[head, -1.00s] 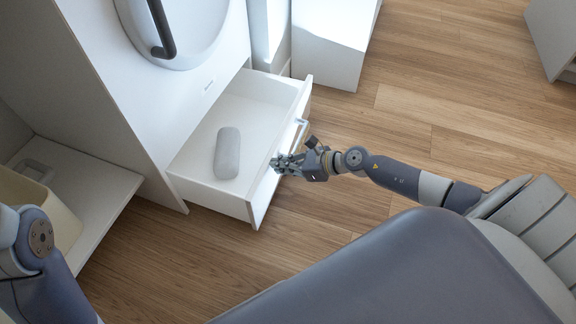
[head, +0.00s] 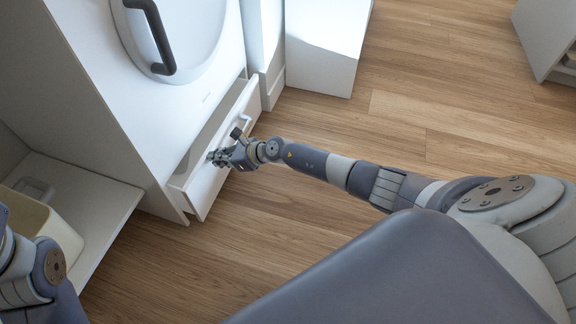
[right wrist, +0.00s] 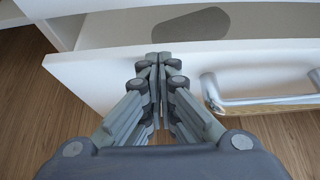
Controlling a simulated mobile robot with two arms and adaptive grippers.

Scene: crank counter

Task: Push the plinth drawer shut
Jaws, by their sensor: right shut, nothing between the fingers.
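A grey rounded object (right wrist: 180,22) lies inside the drawer, seen in the right wrist view. My left arm shows at the lower left of the head view; its gripper is out of the picture.
A round door with a dark handle (head: 156,38) is above the drawer. An open shelf (head: 98,196) with a cream bin (head: 40,222) is at the left. A white block (head: 325,45) stands to the right. The wooden floor (head: 330,120) beyond my right arm is clear.

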